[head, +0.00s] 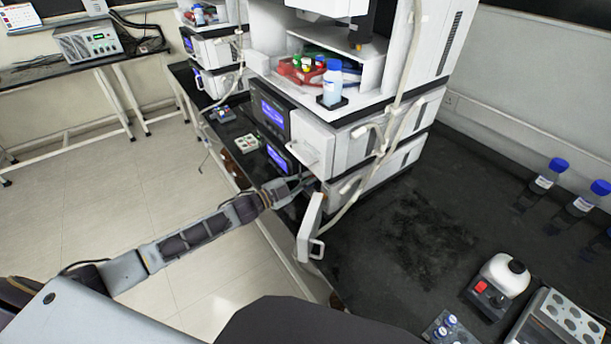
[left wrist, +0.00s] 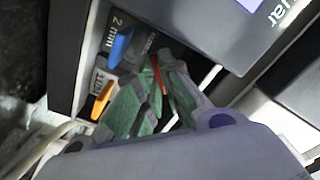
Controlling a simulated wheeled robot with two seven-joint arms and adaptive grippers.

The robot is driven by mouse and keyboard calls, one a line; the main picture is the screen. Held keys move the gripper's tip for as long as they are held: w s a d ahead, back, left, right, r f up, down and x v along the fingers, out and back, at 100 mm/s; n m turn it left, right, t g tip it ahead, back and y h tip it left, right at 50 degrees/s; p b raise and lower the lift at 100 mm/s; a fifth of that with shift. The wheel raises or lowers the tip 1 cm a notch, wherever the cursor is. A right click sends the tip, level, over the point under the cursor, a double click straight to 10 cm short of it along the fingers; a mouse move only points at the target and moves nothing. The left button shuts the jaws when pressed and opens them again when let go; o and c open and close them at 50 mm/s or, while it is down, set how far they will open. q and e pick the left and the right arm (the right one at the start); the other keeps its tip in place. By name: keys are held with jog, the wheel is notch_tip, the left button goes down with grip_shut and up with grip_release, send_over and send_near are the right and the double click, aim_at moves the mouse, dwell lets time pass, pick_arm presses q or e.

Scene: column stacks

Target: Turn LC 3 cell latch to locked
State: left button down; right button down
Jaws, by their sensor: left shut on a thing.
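My left gripper (head: 296,186) reaches into the open lower front of the near white instrument stack (head: 345,150). In the left wrist view its green-padded fingers (left wrist: 150,100) are closed around a thin red latch (left wrist: 156,75), mostly hidden between them. A blue lever (left wrist: 121,46) and an orange lever (left wrist: 102,100) stick out beside it in the dark cell opening, each by a small printed label. The latch's full position cannot be told. My right gripper is not in view.
A white door (head: 310,228) with a handle hangs open just right of my left gripper. A tray holding bottles (head: 332,84) sits above. Blue-capped bottles (head: 548,176) and a small red-buttoned device (head: 498,282) stand on the black bench at right. The middle bench is clear.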

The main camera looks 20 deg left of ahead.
pick_arm(q)
jog(key=shift+n+p, duration=0.4)
jog(key=shift+n, duration=0.1)
jog(key=n+p, duration=0.3)
jog(key=n, duration=0.1)
jog(key=shift+n+p, duration=0.6)
jog(key=shift+n, duration=0.3)
jog(key=shift+f+n+p, duration=0.1)
jog(key=shift+n+p, duration=0.25)
jog(key=shift+n, duration=0.75)
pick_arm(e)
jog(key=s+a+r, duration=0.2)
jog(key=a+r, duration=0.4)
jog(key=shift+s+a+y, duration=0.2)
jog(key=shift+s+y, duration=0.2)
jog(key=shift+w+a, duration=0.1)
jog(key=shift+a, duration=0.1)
